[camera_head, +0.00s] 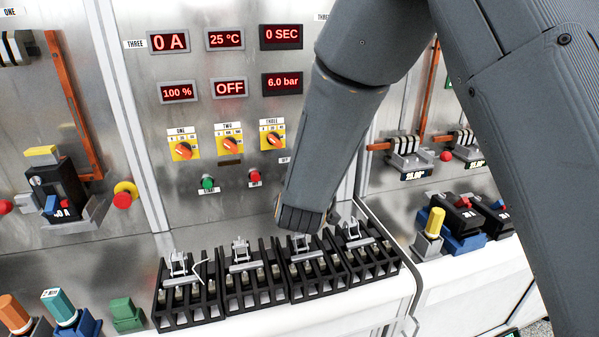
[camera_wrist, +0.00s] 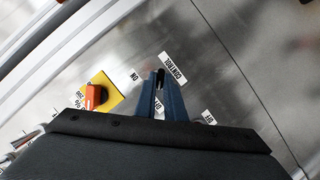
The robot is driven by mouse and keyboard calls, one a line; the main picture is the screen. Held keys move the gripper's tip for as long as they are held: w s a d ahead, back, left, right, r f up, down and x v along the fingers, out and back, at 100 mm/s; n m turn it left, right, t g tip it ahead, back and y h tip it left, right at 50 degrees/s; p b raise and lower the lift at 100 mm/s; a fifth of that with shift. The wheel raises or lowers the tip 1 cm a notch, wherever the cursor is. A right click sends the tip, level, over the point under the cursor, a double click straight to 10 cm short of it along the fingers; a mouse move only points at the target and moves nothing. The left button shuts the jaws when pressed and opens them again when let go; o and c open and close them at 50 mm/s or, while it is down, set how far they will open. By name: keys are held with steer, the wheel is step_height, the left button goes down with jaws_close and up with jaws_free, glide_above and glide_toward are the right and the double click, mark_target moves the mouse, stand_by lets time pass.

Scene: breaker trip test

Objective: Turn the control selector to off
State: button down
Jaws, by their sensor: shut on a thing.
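In the wrist view, my gripper (camera_wrist: 160,90) points at the metal panel with its two blue fingers close together. It is shut on a small black part, the control selector (camera_wrist: 160,76), just below the CONTROL label (camera_wrist: 173,68). Most of the selector is hidden by the fingers, so its pointing direction cannot be told. A small ON label (camera_wrist: 135,76) is to the left and an OFF label (camera_wrist: 209,118) to the right. In the head view, my arm hides the fingers and the selector.
An orange selector on a yellow plate (camera_wrist: 97,95) is left of my fingers. In the head view, several such selectors (camera_head: 229,145), a green button (camera_head: 208,183) and a red button (camera_head: 254,177) are on the panel. A row of black fuse holders (camera_head: 190,302) stands below my arm.

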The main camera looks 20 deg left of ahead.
stand_by(0.3)
steer(key=c, duration=1.8)
jaws_free()
steer(key=shift+c, duration=0.2)
steer(key=b+v, duration=0.2)
steer(key=v, duration=0.5)
steer(key=shift+s, duration=0.4)
